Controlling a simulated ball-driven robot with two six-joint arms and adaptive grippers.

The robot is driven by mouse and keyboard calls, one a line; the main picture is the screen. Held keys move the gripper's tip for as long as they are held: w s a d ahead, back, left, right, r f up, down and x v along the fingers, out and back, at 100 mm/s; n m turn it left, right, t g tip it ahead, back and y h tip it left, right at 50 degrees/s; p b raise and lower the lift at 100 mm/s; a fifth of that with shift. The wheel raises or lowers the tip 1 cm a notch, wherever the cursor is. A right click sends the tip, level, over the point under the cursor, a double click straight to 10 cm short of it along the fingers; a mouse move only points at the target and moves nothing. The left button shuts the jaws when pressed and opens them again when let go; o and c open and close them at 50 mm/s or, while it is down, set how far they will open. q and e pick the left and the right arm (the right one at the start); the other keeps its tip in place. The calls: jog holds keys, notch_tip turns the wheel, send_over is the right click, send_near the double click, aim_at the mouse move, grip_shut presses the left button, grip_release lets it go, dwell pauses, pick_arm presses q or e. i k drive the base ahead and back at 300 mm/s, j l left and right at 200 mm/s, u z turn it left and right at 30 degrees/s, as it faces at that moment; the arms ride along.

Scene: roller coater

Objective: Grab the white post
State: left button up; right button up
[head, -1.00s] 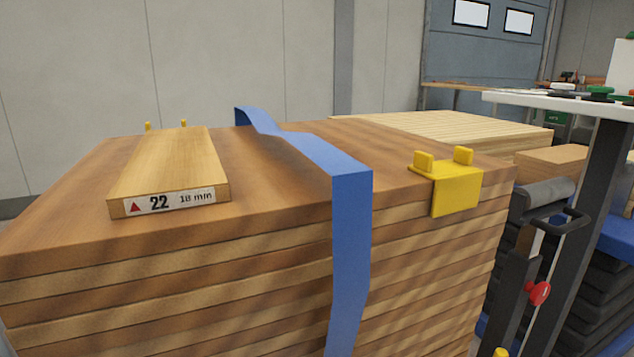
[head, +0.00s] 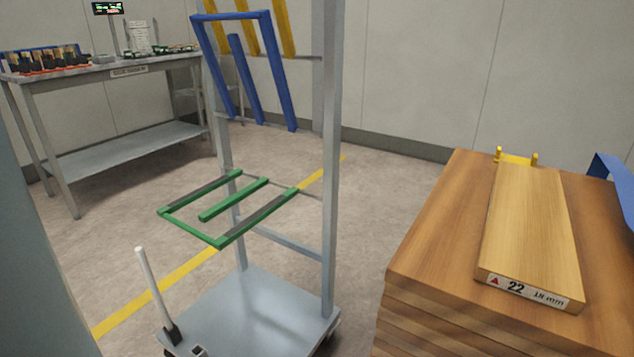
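A thin white post (head: 151,285) stands near the front left corner of a grey wheeled cart (head: 262,305). It leans slightly to the left and its foot sits in a dark holder (head: 173,335). Its top is free and nothing touches it. Neither of my grippers shows in the head view.
The cart's tall grey upright (head: 331,180) carries a green frame (head: 222,209) and a blue frame (head: 250,70). A stack of boards (head: 430,240) stands at the right, with a labelled board (head: 530,230) on top. A workbench (head: 125,78) stands at the back left.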

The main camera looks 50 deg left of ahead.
aim_at(140, 252)
jog(key=u, duration=0.45)
jog(key=j+u, duration=0.1)
jog(key=u, duration=0.8)
jog(key=j+u, duration=0.1)
jog(key=u, duration=1.25)
jog(key=i+j, duration=0.05)
